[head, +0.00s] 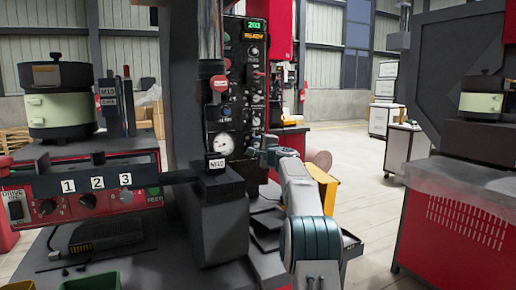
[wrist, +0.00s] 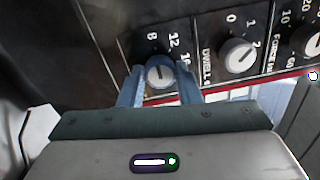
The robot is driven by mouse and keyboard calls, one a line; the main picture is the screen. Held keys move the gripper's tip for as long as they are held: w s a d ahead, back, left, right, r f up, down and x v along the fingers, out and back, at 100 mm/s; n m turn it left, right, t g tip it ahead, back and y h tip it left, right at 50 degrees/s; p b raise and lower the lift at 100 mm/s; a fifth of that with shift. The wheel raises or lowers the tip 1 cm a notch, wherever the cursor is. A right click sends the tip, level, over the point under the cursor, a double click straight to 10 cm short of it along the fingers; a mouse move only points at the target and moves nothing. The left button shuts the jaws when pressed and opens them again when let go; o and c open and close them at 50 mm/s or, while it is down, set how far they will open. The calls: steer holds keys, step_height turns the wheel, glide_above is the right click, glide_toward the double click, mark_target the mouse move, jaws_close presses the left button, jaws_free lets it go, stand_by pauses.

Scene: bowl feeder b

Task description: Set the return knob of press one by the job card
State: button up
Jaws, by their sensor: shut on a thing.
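In the wrist view, my gripper (wrist: 160,82) has its two blue-grey fingers on either side of a round knob (wrist: 160,70) with a blue-grey face and pale centre. It is shut on this knob. Figures 8, 12 and what looks like 16 are printed around it; its name is hidden or unreadable, and its exact setting is unclear. In the head view, my gripper (head: 270,147) is at the lower part of the dark control panel (head: 243,100) of the near press, hiding the gripped knob. I cannot make out a job card's writing.
In the wrist view, a grey knob (wrist: 238,55) sits beside the DWELL lettering, and another knob (wrist: 312,42) near FORCE. In the head view, the panel's display (head: 254,25) reads 203. A gauge (head: 221,145) stands left of my gripper. A red machine (head: 460,215) stands right.

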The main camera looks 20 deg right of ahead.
steer(key=o, duration=1)
steer(key=shift+a, duration=0.1)
steer(key=shift+s+b, duration=0.45)
steer(key=shift+s+d+f+b, duration=0.15)
steer(key=shift+s+b, duration=1.2)
steer(key=shift+s, duration=1.9)
steer(key=shift+s+d+f+b, duration=0.1)
steer(key=shift+s+b, duration=1.2)
steer(key=shift+s, duration=1.9)
